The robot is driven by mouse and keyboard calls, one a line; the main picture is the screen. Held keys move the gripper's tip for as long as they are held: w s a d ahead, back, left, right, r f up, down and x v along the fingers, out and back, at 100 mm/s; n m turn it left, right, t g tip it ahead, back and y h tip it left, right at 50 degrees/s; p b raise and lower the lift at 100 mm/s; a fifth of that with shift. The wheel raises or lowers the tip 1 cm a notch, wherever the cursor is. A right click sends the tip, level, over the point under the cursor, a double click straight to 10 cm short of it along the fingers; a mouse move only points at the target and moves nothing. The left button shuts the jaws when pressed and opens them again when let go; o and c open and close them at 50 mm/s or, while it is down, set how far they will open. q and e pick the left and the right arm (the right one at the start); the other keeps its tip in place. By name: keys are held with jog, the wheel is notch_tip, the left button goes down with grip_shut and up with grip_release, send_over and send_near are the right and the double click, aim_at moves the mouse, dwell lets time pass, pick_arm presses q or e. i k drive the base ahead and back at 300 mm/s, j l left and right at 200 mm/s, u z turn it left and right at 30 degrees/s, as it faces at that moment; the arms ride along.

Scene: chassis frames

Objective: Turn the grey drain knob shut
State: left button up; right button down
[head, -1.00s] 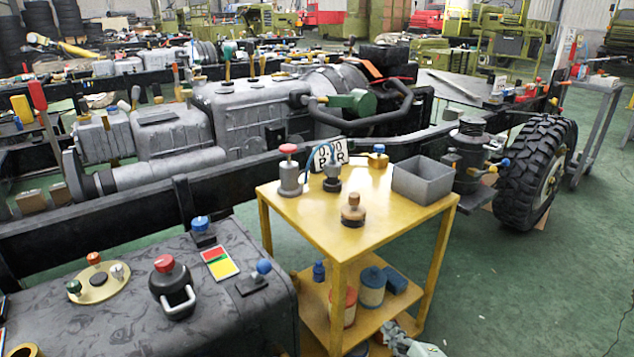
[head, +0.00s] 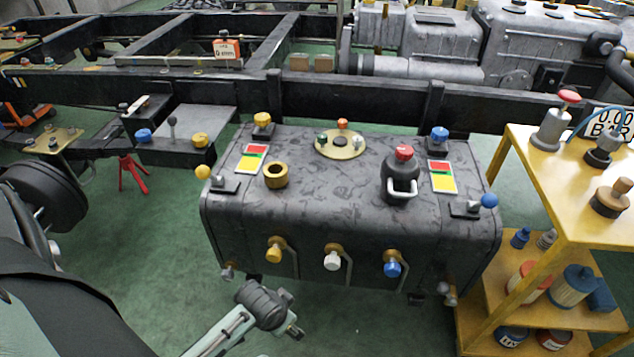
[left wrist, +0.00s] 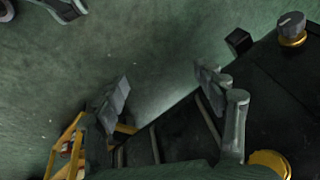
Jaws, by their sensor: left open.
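The dark tank (head: 330,205) carries a small grey knob (head: 228,271) at its lower left corner and another grey knob (head: 447,291) at its lower right. I cannot tell which is the drain knob. In the left wrist view a grey knob (left wrist: 291,24) sits on a brass collar at upper right, beside a small black block. My left gripper (head: 291,314) is low in front of the tank. Its fingers (left wrist: 175,110) are spread and empty in the left wrist view, apart from that knob. My right gripper is not in view.
Yellow (head: 274,253), white (head: 332,262) and blue (head: 391,268) knobs with handles line the tank's front. A yellow cart (head: 508,183) stands close on the right. Green floor (head: 150,235) is clear left of the tank, beyond which stands a red tripod (head: 132,174).

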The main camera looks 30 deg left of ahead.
aim_at(228, 275)
jog(key=k+u, duration=0.15)
jog(key=u, duration=0.7)
